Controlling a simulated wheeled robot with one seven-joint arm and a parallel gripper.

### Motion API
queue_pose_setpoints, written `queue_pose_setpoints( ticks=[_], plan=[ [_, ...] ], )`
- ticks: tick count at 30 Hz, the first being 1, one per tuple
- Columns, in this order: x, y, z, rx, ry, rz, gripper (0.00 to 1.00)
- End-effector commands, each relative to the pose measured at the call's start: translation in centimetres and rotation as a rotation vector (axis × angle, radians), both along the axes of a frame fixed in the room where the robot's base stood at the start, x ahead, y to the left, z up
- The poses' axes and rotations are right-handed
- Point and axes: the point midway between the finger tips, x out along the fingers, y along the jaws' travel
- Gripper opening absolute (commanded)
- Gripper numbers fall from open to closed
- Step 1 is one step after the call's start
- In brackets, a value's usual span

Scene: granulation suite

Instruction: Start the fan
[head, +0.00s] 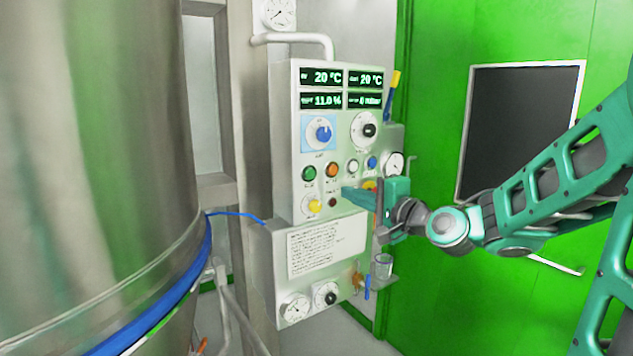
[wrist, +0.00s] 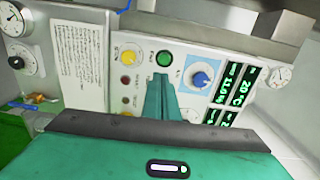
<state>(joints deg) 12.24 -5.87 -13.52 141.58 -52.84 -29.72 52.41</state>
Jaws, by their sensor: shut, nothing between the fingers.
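The white control panel (head: 295,130) stands in the middle of the head view. It carries a green button (head: 309,173), an orange button (head: 332,170), a white button (head: 352,166) and a blue button (head: 372,162). Above them are a blue knob (head: 320,134) and a black knob (head: 368,130). Below are a yellow knob (head: 314,206) and a small dark red lamp (head: 332,202). My gripper (head: 346,192) is shut and empty, its tips before the panel's lower part. In the wrist view my fingertips (wrist: 158,82) appear just below the green button (wrist: 164,58); contact cannot be told. Control labels are too small to read.
Displays (head: 321,77) are lit, showing 20 °C and 11.0 %. A text sheet (head: 326,245) and gauges (head: 295,308) sit below the panel. A large steel vessel (head: 90,150) fills the left. A green wall (head: 440,80) with a dark window (head: 520,125) stands right.

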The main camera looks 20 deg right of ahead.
Motion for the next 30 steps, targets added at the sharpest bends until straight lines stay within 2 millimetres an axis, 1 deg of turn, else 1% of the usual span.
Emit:
queue_pose_setpoints(
  ticks=[3, 13, 17, 20, 30],
  plan=[
    [0.2, 0.1, 0.6, 0.035, -0.018, -0.002, 0.0],
    [0.3, 0.1, 0.7, 0.034, -0.018, -0.002, 0.0],
    [1.2, 0.4, 0.6, 0.033, -0.018, -0.001, 0.0],
    [2.5, 0.8, 0.6, 0.032, -0.018, -0.002, 0.0],
    [8.5, 2.8, 0.6, 0.031, -0.017, 0.0, 0.0]
  ],
)
